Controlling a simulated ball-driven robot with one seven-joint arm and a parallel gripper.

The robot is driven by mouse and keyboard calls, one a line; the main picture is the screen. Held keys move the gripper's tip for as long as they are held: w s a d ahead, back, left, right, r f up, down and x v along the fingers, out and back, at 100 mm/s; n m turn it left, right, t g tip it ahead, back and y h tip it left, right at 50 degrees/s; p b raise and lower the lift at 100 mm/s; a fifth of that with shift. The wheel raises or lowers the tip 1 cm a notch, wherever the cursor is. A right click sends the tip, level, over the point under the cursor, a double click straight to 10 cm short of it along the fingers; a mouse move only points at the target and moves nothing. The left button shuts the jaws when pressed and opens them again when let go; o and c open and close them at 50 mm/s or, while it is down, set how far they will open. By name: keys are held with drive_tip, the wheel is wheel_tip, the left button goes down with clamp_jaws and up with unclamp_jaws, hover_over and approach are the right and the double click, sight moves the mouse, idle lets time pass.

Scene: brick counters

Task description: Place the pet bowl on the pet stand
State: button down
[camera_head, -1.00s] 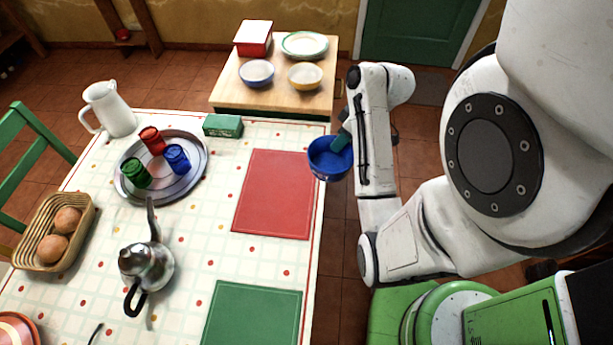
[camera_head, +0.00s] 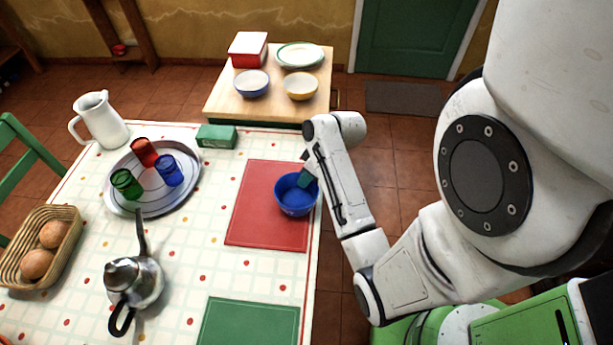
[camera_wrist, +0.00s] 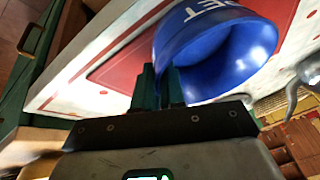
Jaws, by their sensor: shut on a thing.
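The blue pet bowl (camera_head: 294,205) is in my gripper (camera_head: 307,178), over the right part of the red placemat (camera_head: 262,222) on the table. I cannot tell for sure whether it touches the mat. In the wrist view the bowl (camera_wrist: 205,60) is tilted in the picture and shows white letters on its side. The green fingers of my gripper (camera_wrist: 160,82) are shut on its wall. I see nothing that I can clearly tell is the pet stand.
A tray (camera_head: 185,203) with several cups, a white jug (camera_head: 101,120), a metal pot (camera_head: 133,282), a bread basket (camera_head: 70,240) and a green box (camera_head: 217,136) stand on the table. A wooden counter (camera_head: 225,92) with bowls stands behind. A green placemat (camera_head: 250,322) lies clear.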

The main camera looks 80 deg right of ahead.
drive_tip(key=c, duration=1.7)
unclamp_jaws()
drive_tip(key=shift+f, duration=0.1)
drive_tip(key=o, duration=0.5)
drive_tip(key=shift+c, duration=0.2)
